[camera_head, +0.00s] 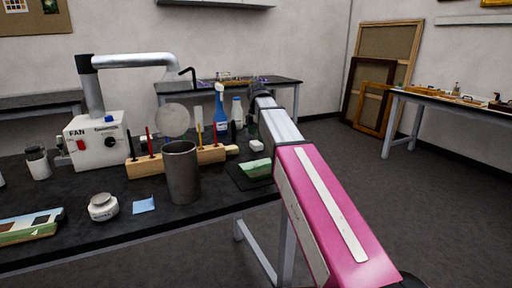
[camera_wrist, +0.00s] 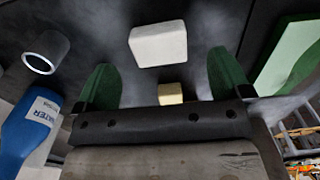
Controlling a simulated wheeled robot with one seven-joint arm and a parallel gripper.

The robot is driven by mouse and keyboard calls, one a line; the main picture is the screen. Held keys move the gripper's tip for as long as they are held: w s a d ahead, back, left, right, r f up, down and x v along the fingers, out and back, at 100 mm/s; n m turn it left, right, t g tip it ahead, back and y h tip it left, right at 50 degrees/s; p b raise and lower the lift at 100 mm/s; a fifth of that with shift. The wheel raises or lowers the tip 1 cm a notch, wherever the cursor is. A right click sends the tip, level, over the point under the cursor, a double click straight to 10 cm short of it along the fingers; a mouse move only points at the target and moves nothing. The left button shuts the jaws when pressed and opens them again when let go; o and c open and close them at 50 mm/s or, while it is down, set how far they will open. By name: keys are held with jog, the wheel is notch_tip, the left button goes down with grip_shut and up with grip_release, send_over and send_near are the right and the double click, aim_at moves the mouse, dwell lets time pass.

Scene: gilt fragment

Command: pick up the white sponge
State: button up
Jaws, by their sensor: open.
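The white sponge (camera_wrist: 158,44) is a small pale block on the dark tabletop. In the wrist view it lies ahead of my gripper (camera_wrist: 163,72), roughly centred between the two green fingers, which are apart with nothing held. I cannot tell how far above the sponge the fingers are. In the head view the sponge (camera_head: 256,146) sits near the right end of the table, beside my arm; my fingers are hard to make out there.
The blue water bottle (camera_wrist: 32,122) and a round-rimmed object (camera_wrist: 45,52) are left of my gripper. A green piece (camera_wrist: 287,58) is at right. A small beige block (camera_wrist: 170,93) shows between the fingers. A metal cup (camera_head: 181,172) and wooden rack (camera_head: 150,167) stand left of the sponge.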

aim_at(256, 142)
notch_tip(256, 142, down, 5)
jog(key=shift+a+r, duration=0.1)
jog(key=shift+a, duration=0.05)
jog(key=c, duration=1.1)
jog(key=shift+o, duration=0.2)
jog(key=shift+r, duration=0.1)
jog(key=shift+r, duration=0.5)
notch_tip(256, 142, up, 2)
jog(key=shift+r, duration=0.25)
jog(key=s+a+r, duration=0.7)
jog(key=s, duration=0.2)
jog(key=shift+s+r, duration=0.15)
jog(key=shift+a, duration=0.1)
